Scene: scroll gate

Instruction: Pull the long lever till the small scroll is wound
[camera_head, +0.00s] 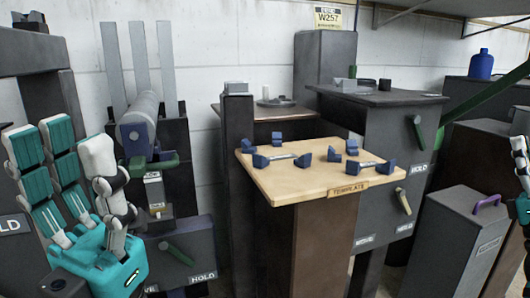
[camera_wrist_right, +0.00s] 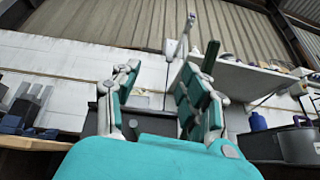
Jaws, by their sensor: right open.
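A long green bar (camera_head: 488,98), possibly the long lever, slants up to the right edge of the head view. A green rod (camera_wrist_right: 209,57) also stands behind the right-hand fingers in the wrist view; I cannot tell whether it is the same piece. A grey roll (camera_head: 140,112) with a blue end lies before upright pale strips at the left; I cannot tell if it is the small scroll. My left gripper (camera_head: 76,150) is open, fingers up, in front and left of the roll. My right gripper (camera_wrist_right: 158,82) is open with nothing visibly between its fingers; the head view cuts it off.
A wooden template board (camera_head: 318,190) with several blue blocks stands mid-view. A dark cabinet (camera_head: 385,145) carries a short green handle (camera_head: 417,132) and a beige handle (camera_head: 403,200). A grey box (camera_head: 458,235) with a purple handle stands right. Another green handle (camera_head: 177,252) is low left.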

